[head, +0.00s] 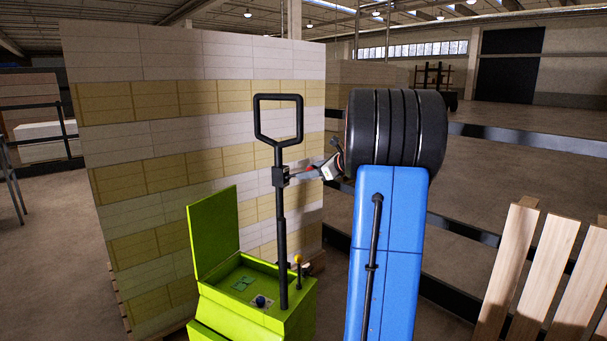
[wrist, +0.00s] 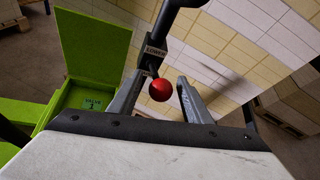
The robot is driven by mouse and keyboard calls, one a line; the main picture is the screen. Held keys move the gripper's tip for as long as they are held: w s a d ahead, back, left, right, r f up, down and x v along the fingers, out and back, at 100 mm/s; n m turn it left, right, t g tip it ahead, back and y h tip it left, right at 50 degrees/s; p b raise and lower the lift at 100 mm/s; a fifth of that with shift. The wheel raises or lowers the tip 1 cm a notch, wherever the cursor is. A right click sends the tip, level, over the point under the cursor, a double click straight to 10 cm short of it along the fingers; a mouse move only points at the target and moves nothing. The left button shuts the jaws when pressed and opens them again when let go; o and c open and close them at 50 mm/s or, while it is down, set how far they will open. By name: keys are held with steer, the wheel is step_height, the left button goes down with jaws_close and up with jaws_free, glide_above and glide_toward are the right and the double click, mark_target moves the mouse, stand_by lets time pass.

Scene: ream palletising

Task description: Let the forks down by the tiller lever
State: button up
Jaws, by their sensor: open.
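The green pallet truck (head: 260,310) stands in front of a ream stack, with its lid open. Its black tiller (head: 281,225) rises upright to a loop handle (head: 278,97). A small black block (head: 280,176) sits on the tiller shaft. In the wrist view the lever's red ball knob (wrist: 160,90) shows between the two grey fingers of my gripper (wrist: 161,80), with gaps on both sides. A "LOWER" label (wrist: 155,50) is on the tiller block just beyond. My gripper is open, beside the block in the head view. The forks are hidden.
The tall stack of white and yellow reams (head: 200,100) stands close behind the truck on a pallet. Light wooden slats (head: 540,270) stand at the right. Dark rails (head: 530,138) cross the floor behind my arm. Floor at the far left is mostly open.

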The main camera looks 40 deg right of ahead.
steer(key=v, duration=1.4)
steer(key=shift+s, duration=0.15)
steer(key=s+a+f+n+g+y, duration=0.1)
steer(key=s+a+f+n+g, duration=0.3)
steer(key=a, duration=0.7)
steer(key=w+a+f+n, duration=0.15)
steer(key=a+n, duration=0.35)
steer(key=a, duration=0.6)
steer(key=s+a+f+n+g+y, duration=0.15)
steer(key=a+f+n, duration=0.3)
steer(key=a, duration=0.65)
steer(key=s+a+f+n+g+h, duration=0.1)
steer(key=s+a+f+n+h, duration=0.1)
steer(key=s+a+f+n, duration=0.3)
steer(key=s+a+f+n+g+h, duration=0.2)
steer(key=s+a+f+n, duration=0.4)
steer(key=s+n, duration=0.7)
steer(key=shift+s, duration=1.15)
steer(key=shift+a, duration=0.1)
